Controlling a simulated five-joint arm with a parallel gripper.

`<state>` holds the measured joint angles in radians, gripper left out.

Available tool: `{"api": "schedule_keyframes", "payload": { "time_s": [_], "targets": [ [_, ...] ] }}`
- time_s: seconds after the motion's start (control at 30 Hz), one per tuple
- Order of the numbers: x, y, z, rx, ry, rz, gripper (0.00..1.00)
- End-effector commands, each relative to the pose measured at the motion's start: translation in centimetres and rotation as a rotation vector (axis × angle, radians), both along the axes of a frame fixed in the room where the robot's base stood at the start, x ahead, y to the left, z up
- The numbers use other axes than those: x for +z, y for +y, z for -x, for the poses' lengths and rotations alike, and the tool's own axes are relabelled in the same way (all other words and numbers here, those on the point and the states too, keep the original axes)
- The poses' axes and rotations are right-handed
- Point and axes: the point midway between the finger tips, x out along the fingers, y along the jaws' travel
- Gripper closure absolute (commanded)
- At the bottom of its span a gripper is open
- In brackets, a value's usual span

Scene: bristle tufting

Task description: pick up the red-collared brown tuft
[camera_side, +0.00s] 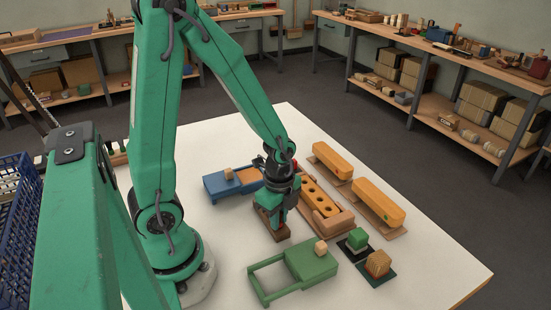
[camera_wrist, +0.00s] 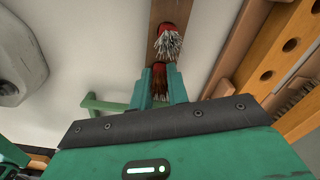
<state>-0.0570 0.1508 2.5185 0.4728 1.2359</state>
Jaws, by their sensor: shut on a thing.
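In the wrist view, my gripper (camera_wrist: 160,86) is shut on a brown-bristled tuft (camera_wrist: 160,82). A second tuft (camera_wrist: 168,43), with a red collar and pale grey bristles, sits just beyond the fingertips on a brown wooden strip (camera_wrist: 172,10). In the side view, my gripper (camera_side: 278,212) is low over that wooden strip (camera_side: 272,234), and the tufts are hidden there. I cannot tell whether the held tuft still touches the strip.
A wooden block with a row of holes (camera_side: 318,197) stands close to the right of my gripper. Two orange blocks (camera_side: 333,160) lie beyond it. A blue tray (camera_side: 215,187) is behind left, a green frame (camera_side: 310,262) in front. A green cube (camera_side: 357,238) and ribbed block (camera_side: 378,263) are front right.

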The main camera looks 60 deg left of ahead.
Motion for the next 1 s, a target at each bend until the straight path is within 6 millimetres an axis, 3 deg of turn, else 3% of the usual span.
{"api": "schedule_keyframes", "payload": {
  "time_s": [0.57,1.0],
  "targets": [
    [3.9,0.0,-0.1,0.000,-0.005,0.000,1.00],
    [7.2,-4.9,2.4,-0.007,-0.004,0.000,1.00]
  ]
}}
